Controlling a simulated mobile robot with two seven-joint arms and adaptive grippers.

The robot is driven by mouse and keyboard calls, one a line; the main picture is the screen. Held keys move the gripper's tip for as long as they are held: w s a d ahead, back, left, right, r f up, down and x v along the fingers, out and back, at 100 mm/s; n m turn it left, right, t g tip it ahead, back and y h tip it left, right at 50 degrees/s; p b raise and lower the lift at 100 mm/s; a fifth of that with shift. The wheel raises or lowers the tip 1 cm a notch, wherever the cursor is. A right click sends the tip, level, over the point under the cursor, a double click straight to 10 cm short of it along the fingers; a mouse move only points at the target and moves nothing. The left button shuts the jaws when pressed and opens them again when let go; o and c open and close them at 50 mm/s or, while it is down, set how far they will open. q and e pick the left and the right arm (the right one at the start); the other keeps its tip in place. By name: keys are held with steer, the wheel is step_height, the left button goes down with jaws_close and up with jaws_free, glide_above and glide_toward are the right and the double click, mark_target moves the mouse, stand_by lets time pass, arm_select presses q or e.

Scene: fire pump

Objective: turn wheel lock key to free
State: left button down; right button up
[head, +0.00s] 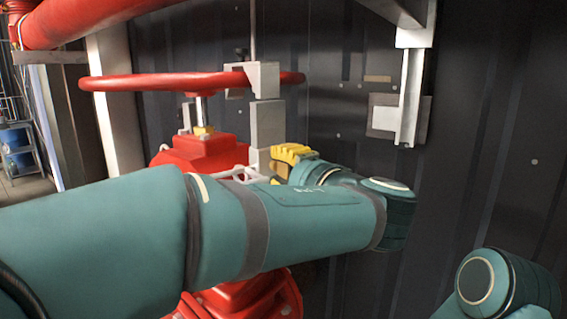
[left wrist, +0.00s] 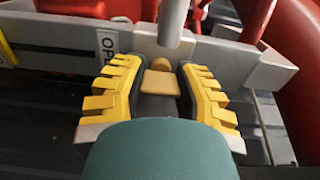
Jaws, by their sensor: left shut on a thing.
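The red handwheel (head: 190,80) is level in the head view, with a grey lock bracket (head: 264,80) over its rim. A grey lock body (head: 267,125) hangs below the bracket. My left gripper (head: 292,153) has yellow ridged fingers at the right side of the lock's lower part. In the left wrist view, a small tan key (left wrist: 160,80) sits between the two fingers at the grey lock plate (left wrist: 225,48). My right gripper is out of view.
A label (left wrist: 107,44) reading "OP", partly covered, is on the lock plate. The red valve body (head: 205,152) stands below the wheel. A dark panelled wall (head: 490,130) is behind, with a grey bracket (head: 412,95) on it. A red pipe (head: 85,22) crosses the upper left.

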arm_select(q)
steer(key=shift+a+f, duration=0.1)
steer(key=shift+f, duration=0.05)
steer(key=c, duration=0.9)
jaws_free()
steer(key=o, duration=0.3)
steer(key=shift+a, duration=0.1)
steer(key=shift+s+d, duration=0.1)
steer(key=shift+d, duration=0.1)
steer(key=shift+s+d, duration=0.2)
steer(key=shift+s, duration=0.1)
steer(key=v, duration=1.1)
